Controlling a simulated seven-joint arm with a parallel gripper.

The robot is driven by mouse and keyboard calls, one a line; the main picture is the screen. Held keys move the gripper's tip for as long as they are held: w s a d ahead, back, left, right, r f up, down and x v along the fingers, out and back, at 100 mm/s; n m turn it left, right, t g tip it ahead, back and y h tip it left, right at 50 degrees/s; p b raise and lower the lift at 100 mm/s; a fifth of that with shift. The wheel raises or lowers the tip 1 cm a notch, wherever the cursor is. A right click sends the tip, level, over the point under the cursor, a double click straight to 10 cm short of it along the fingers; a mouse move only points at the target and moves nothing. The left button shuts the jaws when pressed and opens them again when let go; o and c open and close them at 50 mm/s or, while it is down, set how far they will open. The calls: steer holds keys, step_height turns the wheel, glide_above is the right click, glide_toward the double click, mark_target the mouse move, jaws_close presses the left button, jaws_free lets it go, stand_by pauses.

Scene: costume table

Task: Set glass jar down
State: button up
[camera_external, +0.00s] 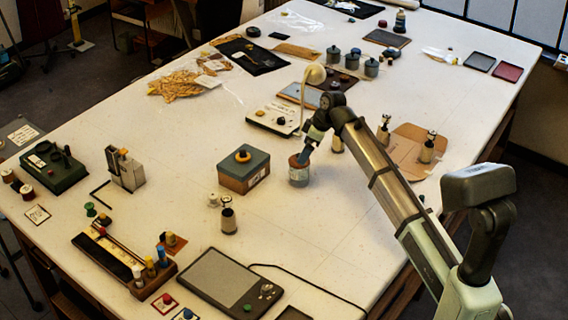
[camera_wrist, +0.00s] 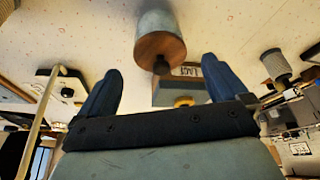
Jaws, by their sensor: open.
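The glass jar (camera_external: 298,176) has a grey-blue body and a reddish-brown top. My gripper (camera_external: 307,152) is at the jar's top, pointing down and tilted. In the wrist view my gripper (camera_wrist: 161,68) has its two blue fingers spread, with gaps on both sides of the jar.
A white device with a dark knob (camera_external: 272,120) and a thin curved lamp stand behind the jar. A small spool-like post (camera_external: 228,215) is in front left. A dark tablet (camera_external: 228,282) lies near the front edge.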

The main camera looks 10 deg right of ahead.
steer(key=shift+v, duration=1.95)
steer(key=shift+w, duration=0.1)
